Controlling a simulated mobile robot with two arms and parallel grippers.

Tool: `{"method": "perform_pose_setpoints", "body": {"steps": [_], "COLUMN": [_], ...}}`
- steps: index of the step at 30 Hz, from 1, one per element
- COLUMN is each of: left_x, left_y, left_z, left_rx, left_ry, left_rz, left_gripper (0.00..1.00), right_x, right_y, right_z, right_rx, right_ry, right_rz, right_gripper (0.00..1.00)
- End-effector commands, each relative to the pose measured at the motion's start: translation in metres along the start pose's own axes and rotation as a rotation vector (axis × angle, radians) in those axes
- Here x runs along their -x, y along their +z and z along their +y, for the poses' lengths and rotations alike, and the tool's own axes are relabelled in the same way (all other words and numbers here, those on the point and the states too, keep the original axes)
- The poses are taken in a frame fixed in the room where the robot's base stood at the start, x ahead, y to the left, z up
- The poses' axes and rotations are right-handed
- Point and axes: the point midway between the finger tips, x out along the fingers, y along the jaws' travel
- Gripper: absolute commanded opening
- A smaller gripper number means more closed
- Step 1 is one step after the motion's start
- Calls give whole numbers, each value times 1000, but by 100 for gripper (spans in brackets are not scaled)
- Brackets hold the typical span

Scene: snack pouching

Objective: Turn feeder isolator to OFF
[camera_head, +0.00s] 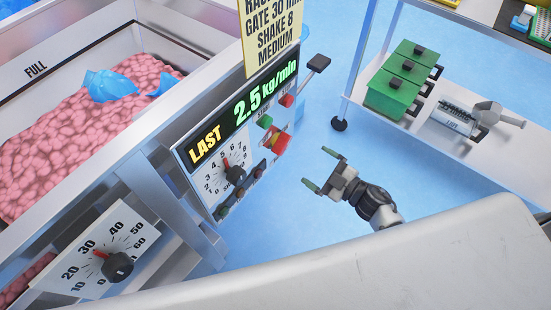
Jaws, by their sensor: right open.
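The feeder control panel (210,172) stands left of centre, tilted in the view. It carries a red rotary switch on a yellow plate (275,141), which looks like the isolator; its position lettering is too small to read. A black-ended lever (316,66) sticks out at the panel's upper right edge. My right gripper (318,170) is open and empty, its green-tipped fingers pointing left toward the panel. It is apart from the switch, to the right of it and slightly lower. My left gripper is not in view.
A shake dial (233,173), a green button (265,122) and a red button (287,100) sit close to the switch. A gate dial (118,265) is lower left, below a hopper of pink pieces (95,125). Green boxes (395,95) stand on a shelf at right.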

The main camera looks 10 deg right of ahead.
Motion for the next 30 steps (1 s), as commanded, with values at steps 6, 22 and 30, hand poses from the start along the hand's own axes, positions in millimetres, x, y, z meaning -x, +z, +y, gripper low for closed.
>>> {"method": "perform_pose_setpoints", "body": {"steps": [6,22,30], "left_x": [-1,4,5], "left_y": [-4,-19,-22], "left_z": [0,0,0], "left_rx": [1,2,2], "left_ry": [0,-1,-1], "left_rz": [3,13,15], "left_gripper": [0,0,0], "right_x": [-18,-104,-110], "right_y": [-11,-12,-13], "right_z": [3,0,0], "right_rx": [30,26,26], "right_ry": [-19,-18,-18], "right_rz": [40,34,34], "right_gripper": [94,94,94]}}
